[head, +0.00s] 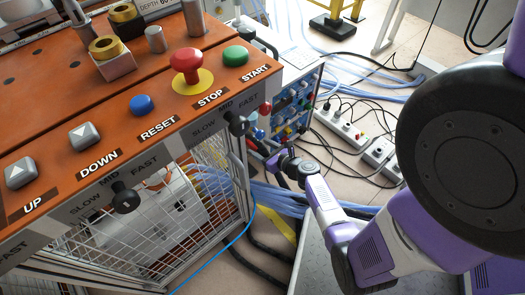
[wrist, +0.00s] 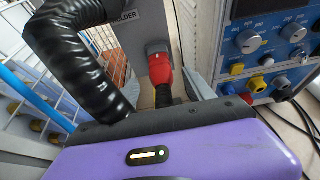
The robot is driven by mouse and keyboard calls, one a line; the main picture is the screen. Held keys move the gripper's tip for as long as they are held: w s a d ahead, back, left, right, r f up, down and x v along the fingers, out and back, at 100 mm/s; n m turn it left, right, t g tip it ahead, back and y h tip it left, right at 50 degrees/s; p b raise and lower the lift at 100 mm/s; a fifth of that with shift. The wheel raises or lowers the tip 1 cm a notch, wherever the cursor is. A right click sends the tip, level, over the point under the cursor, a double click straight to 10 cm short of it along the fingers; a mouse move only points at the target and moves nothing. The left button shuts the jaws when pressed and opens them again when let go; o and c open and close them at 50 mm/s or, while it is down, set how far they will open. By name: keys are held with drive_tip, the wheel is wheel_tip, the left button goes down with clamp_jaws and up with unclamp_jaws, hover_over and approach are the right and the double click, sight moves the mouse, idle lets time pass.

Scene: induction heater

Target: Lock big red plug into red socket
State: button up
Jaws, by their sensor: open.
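In the wrist view the big red plug (wrist: 158,66) sits at a grey plate marked HOLDER, with its black cable end (wrist: 164,96) toward me. My gripper (wrist: 164,84) is open, with a grey finger on each side of the plug's rear; I cannot tell whether either touches it. In the head view my gripper (head: 277,157) is low beside the right end of the orange control desk. A small red part (head: 265,107) shows above it; I cannot tell whether this is the plug. I cannot clearly identify the red socket.
A blue-fronted unit (wrist: 265,50) with coloured connectors stands close on the right. A thick black ribbed hose (wrist: 75,60) runs close on the left. A wire cage (head: 170,225) lies under the desk (head: 110,110). Cables and power strips (head: 340,125) cover the floor behind.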

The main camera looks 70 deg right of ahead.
sight(252, 143)
drive_tip(key=shift+b+x, duration=1.05)
drive_tip(key=shift+x, duration=2.05)
clamp_jaws()
drive_tip(key=c, duration=0.9)
unclamp_jaws()
clamp_jaws()
drive_tip(key=shift+s, duration=0.1)
drive_tip(key=s+a, duration=0.3)
drive_tip(key=s, duration=0.2)
drive_tip(key=shift+s+a+p, duration=0.3)
drive_tip(key=shift+s+p, duration=0.1)
